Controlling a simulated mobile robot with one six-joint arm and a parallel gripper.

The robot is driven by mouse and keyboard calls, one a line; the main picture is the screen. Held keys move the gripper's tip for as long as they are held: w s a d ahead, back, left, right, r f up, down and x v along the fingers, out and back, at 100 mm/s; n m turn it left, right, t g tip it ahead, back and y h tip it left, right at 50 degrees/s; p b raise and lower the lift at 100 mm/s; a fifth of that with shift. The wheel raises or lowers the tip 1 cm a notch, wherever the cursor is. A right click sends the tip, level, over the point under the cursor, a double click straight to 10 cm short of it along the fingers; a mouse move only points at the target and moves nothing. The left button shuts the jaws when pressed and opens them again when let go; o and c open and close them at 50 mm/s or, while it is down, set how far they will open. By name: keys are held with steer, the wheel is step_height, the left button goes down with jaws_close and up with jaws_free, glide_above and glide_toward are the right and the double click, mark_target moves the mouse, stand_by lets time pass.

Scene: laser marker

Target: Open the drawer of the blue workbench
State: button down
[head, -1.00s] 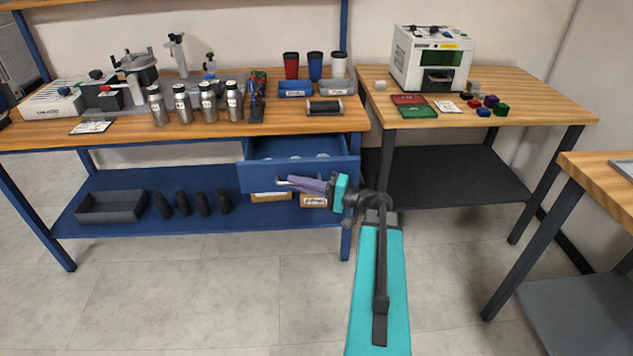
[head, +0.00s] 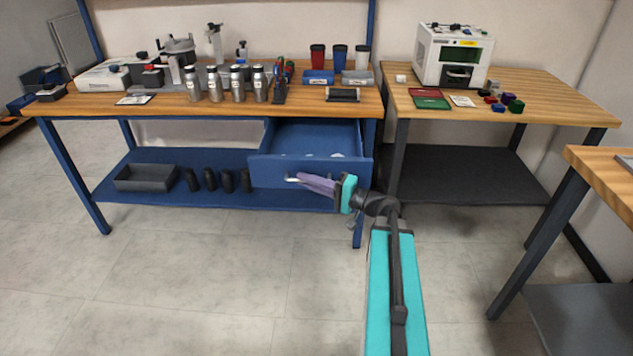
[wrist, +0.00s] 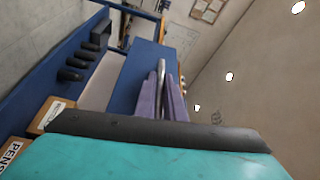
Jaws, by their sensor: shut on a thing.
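The blue workbench (head: 80,107) has a wooden top and a blue drawer (head: 265,172) under its right part. The drawer stands pulled out, with its inside showing from above and a few pale items at its front. My gripper (head: 300,180) is at the drawer's front, its purple fingers shut on the metal handle (head: 291,180). In the wrist view the fingers (wrist: 162,98) close around the handle (wrist: 161,75), with the blue drawer front (wrist: 128,80) beside them. The fingers hide part of the handle.
Bottles (head: 238,85), cups (head: 340,60) and a fixture stand on the bench top. The lower shelf holds a dark tray (head: 145,178) and several black cylinders (head: 209,179). A second table (head: 550,95) with a white machine (head: 452,55) stands right. Floor in front is clear.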

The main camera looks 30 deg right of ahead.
steer(key=shift+a, duration=0.25)
steer(key=c, duration=1.8)
jaws_free()
steer(key=shift+c, duration=0.2)
steer(key=shift+d, duration=0.15)
steer(key=shift+s+d, duration=0.1)
steer(key=shift+s, duration=0.05)
steer(key=v, duration=1.3)
steer(key=shift+s+d+p, duration=0.2)
steer(key=shift+p, duration=0.1)
